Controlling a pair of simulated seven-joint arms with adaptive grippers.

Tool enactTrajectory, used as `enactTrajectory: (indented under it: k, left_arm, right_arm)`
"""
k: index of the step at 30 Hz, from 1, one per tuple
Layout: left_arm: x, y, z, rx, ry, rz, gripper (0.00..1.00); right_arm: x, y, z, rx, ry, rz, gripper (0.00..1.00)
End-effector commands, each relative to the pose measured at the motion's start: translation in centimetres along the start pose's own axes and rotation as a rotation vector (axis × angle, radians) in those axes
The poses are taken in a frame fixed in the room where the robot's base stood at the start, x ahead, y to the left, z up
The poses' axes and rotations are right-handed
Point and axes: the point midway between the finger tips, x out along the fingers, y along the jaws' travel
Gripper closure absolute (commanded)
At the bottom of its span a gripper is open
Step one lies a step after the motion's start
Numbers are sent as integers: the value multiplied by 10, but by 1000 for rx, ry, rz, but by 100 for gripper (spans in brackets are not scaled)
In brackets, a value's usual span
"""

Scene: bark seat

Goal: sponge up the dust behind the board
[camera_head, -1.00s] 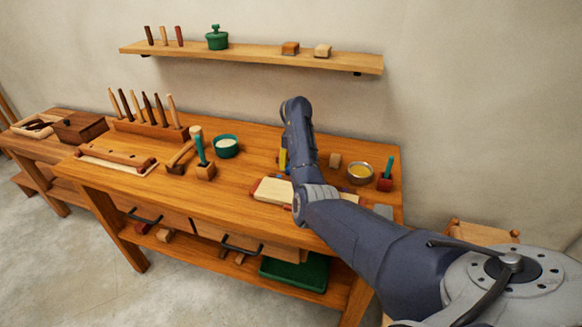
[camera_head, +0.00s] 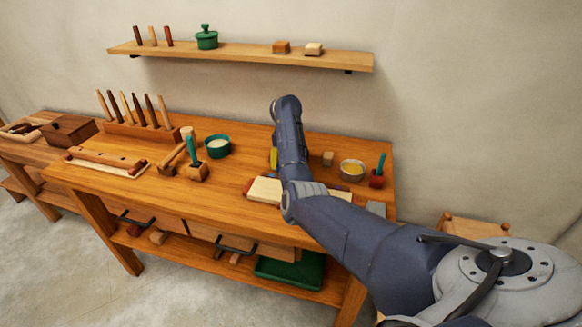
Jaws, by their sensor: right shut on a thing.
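A pale board (camera_head: 265,190) with reddish ends lies flat on the workbench, partly covered by my right arm. A narrow yellow thing (camera_head: 273,158), which looks like the sponge, shows beyond the board at the left edge of my arm. My right gripper (camera_head: 277,156) is around there, mostly hidden behind my own arm, and is shut on that yellow thing. I cannot tell whether the yellow thing touches the bench. No dust can be made out; the area behind the board is partly hidden by the arm. My left gripper is not in view.
A small wooden block (camera_head: 328,158), a metal bowl with yellow contents (camera_head: 352,171) and a red block with a green handle (camera_head: 377,180) stand right of my arm. A teal bowl (camera_head: 217,147) and a mallet (camera_head: 172,157) stand left. A shelf (camera_head: 240,56) hangs above the bench.

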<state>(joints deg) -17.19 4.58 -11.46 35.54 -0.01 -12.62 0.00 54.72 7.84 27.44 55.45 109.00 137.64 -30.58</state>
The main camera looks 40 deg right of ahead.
Motion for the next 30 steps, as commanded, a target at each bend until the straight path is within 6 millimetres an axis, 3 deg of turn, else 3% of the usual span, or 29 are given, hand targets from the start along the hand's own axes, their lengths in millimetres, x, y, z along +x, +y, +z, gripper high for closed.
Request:
enactTrajectory:
  k: [16, 30]
  left_arm:
    - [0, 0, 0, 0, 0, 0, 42]
    - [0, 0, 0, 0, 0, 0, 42]
  right_arm:
    - [0, 25, 0, 0, 1, 0, 63]
    - [0, 2, 0, 3, 0, 0, 63]
